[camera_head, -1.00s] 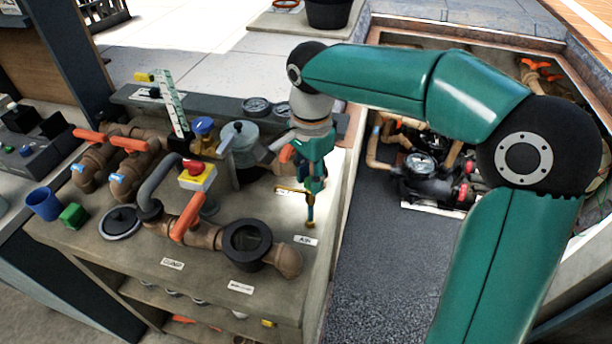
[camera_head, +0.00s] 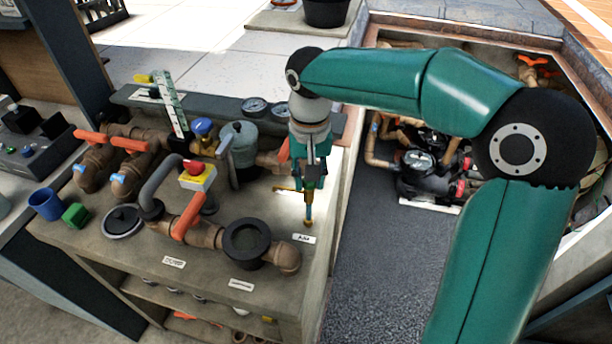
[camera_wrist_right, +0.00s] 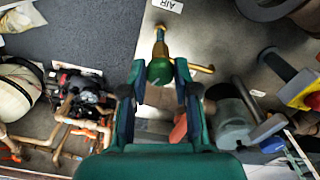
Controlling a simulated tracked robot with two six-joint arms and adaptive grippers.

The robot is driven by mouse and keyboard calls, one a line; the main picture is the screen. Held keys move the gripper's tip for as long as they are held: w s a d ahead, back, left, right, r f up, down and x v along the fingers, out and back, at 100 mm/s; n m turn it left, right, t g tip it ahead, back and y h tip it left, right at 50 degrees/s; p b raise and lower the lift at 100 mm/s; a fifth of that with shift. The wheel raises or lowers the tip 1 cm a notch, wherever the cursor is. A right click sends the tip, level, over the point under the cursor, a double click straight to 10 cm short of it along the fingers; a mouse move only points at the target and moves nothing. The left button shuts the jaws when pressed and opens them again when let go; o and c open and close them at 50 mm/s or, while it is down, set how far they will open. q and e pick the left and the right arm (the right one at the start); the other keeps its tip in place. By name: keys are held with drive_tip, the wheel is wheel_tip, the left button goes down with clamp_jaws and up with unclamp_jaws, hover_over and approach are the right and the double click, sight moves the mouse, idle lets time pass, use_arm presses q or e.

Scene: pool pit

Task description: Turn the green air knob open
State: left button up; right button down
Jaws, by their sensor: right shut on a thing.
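The green air knob (camera_wrist_right: 160,72) tops a thin upright brass pipe near the bench's right edge. A brass side branch (camera_head: 284,189) sticks out to the left in the head view. My right gripper (camera_head: 309,180) points down from above, its fingers on either side of the knob and shut on it. In the right wrist view, the gripper (camera_wrist_right: 160,88) has a finger to each side of the knob, whose rounded green end shows between them. The fingers hide much of the knob in the head view. The AIR label (camera_head: 304,239) lies at the pipe's foot. My left gripper is not in view.
Left on the bench are brown pipes with orange handles (camera_head: 187,216), a red-and-yellow button box (camera_head: 197,176), a grey canister (camera_head: 240,150) and a black-ringed fitting (camera_head: 246,241). A blue cup (camera_head: 45,204) and green cube (camera_head: 75,215) stand far left. A pump pit lies right.

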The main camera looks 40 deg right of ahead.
drive_tip(key=n, duration=0.4)
drive_tip(key=shift+w+d+n+p, duration=0.1)
drive_tip(key=shift+d+n+p, duration=0.05)
drive_tip(key=shift+n+p, duration=0.15)
drive_tip(key=n, duration=0.4)
drive_tip(key=shift+n+p, duration=0.3)
drive_tip(key=shift+p, duration=0.05)
drive_tip(key=c, duration=0.8)
unclamp_jaws()
drive_tip(key=shift+w, duration=0.15)
drive_tip(key=shift+c, duration=0.2)
wheel_tip(320, 180, up, 12)
